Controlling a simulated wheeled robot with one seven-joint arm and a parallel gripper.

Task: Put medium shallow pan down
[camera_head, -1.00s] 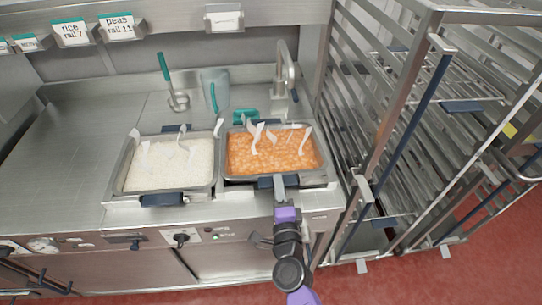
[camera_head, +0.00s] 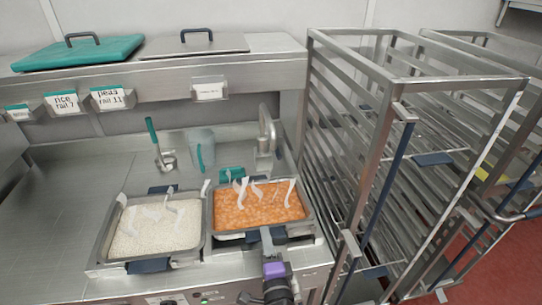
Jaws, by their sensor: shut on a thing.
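The pan of steaming orange food (camera_head: 262,228) is at the right of the steel counter, near its front edge. Its dark rear handle shows behind the steam. My gripper (camera_head: 267,240) is at the pan's front side, shut on the pan's front handle, which it mostly hides. A second pan, with steaming white rice (camera_head: 154,230), stands directly left of it with a dark front handle. The underside of the orange-food pan is hidden, so I cannot tell whether it touches the counter.
A tall steel rack (camera_head: 385,150) stands right of the counter. Lids (camera_head: 85,52) lie on the upper shelf. The counter's left side (camera_head: 60,200) is clear.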

